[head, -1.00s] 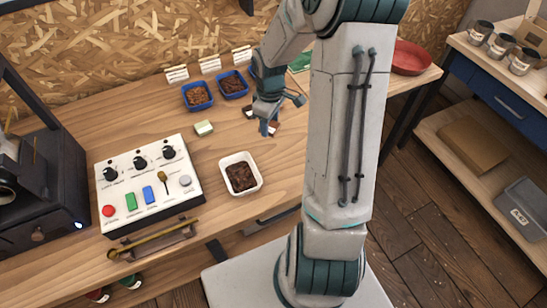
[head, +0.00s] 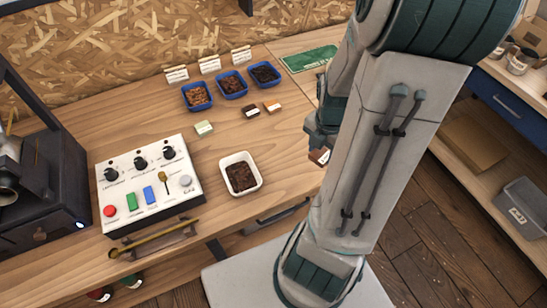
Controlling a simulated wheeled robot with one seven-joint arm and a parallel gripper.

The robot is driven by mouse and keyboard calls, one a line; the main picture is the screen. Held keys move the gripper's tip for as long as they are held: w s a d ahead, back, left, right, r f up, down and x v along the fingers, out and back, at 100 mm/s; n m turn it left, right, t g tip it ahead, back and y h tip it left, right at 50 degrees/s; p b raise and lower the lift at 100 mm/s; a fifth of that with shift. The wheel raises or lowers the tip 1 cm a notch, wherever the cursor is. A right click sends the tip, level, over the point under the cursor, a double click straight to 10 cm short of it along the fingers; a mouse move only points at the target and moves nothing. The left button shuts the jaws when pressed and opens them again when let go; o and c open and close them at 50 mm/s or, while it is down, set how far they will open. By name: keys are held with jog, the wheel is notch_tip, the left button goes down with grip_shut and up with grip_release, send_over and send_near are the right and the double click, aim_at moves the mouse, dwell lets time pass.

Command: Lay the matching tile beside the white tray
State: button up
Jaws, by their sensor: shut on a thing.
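The white tray (head: 257,167) stands on the wooden table with dark brown contents in it. Loose tiles lie behind it: a pale green one (head: 204,128), a dark brown one (head: 251,112) and an orange-brown one (head: 272,106). My gripper (head: 318,148) is right of the white tray, near the table's front edge. It is shut on a reddish-brown tile (head: 320,157) with a pale edge. My arm partly hides the gripper, and the held tile is only partly visible.
Three blue trays (head: 231,97) with brown contents stand at the back, with white cards (head: 210,64) behind them. A control box (head: 130,215) with knobs and buttons is left of the white tray. A green mat (head: 310,58) lies at the back right. Bare table surrounds the white tray's right side.

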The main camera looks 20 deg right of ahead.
jog(key=shift+s, duration=0.2)
jog(key=b, duration=0.2)
send_over(288, 158)
jog(key=shift+n, duration=0.3)
notch_tip(288, 158, down, 7)
jog(key=shift+s+a, duration=0.1)
jog(key=shift+f+b, duration=0.3)
jog(key=shift+f, duration=1.7)
jog(key=shift+f, duration=0.2)
jog(key=o, duration=1)
jog(key=shift+r, duration=0.1)
